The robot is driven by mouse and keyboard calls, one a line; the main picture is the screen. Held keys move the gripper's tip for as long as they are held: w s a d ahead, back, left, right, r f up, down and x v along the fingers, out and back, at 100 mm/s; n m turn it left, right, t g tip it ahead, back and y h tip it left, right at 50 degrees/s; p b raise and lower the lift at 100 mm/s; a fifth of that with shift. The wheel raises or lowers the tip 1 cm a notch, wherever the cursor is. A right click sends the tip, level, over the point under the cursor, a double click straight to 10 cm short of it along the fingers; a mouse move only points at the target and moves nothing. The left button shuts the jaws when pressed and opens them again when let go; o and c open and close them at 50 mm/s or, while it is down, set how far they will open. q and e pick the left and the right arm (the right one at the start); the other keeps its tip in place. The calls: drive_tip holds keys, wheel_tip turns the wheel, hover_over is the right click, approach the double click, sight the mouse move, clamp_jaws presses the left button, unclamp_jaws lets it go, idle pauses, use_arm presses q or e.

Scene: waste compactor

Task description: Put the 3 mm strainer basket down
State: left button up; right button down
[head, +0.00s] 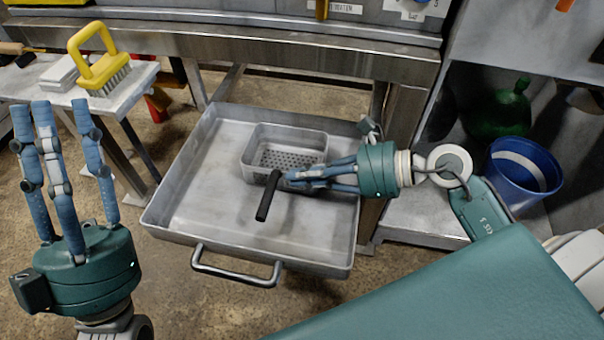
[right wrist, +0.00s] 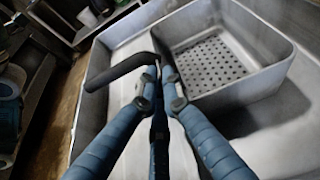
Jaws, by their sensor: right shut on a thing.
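The strainer basket (head: 285,135) is a grey metal box with a perforated floor and a black handle (head: 268,196). It is inside or just above the large metal tray (head: 190,175); I cannot tell whether its base touches the tray floor. My right gripper (head: 300,178) is shut on the basket's handle at its front side. The basket (right wrist: 215,60) and the bent black handle (right wrist: 125,70) also show in the right wrist view. My left gripper (head: 62,125) is empty, fingers spread and pointing up, left of the tray.
The tray has a front pull handle (head: 236,274). A yellow-handled brush (head: 97,65) stands on a side table (head: 130,88) at the left. The left part of the tray is bare.

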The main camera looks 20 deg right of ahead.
drive_tip(key=c, duration=2.4)
unclamp_jaws()
drive_tip(key=o, duration=0.5)
